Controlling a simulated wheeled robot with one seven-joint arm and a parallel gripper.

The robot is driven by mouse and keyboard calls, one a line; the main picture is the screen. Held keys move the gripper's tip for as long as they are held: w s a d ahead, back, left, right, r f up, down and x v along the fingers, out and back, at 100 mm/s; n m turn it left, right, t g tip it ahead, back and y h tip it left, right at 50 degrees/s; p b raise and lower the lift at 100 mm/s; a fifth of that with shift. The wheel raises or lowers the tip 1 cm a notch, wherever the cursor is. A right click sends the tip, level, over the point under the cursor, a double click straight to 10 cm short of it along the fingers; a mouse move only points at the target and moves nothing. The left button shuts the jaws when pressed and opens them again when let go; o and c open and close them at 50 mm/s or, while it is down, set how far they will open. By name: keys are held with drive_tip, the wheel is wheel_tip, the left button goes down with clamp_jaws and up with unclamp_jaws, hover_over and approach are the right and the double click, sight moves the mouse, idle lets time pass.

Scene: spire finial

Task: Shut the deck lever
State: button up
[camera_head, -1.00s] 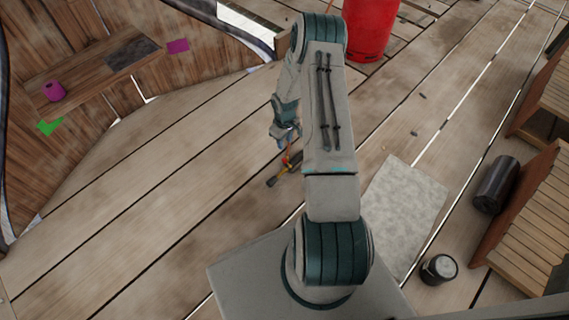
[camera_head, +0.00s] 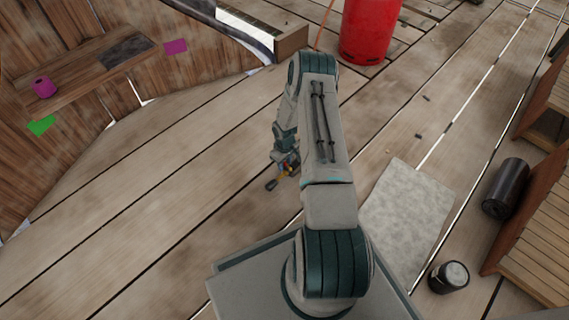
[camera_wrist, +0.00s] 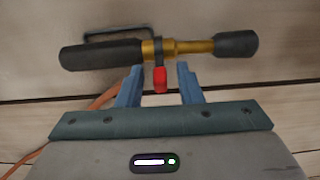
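A black and brass nozzle-like fitting (camera_wrist: 192,47) lies across the upper part of the wrist view, with black ends and a thin black handle loop. A short lever with a red tip (camera_wrist: 160,80) sticks out from its brass middle toward my gripper (camera_wrist: 160,68). My gripper's two blue fingers are open, one on each side of the red tip, with gaps visible on both sides. In the head view my gripper (camera_head: 287,163) is low over the deck and hides most of the fitting; one black end (camera_head: 271,185) shows.
An orange hose (camera_wrist: 98,98) runs beside my gripper at left. A red cylinder (camera_head: 370,30) stands at the back. A grey mat (camera_head: 408,215), a black roll (camera_head: 505,188) and a black pot (camera_head: 449,277) are at right. The plank deck at left is clear.

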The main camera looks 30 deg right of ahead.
clamp_jaws()
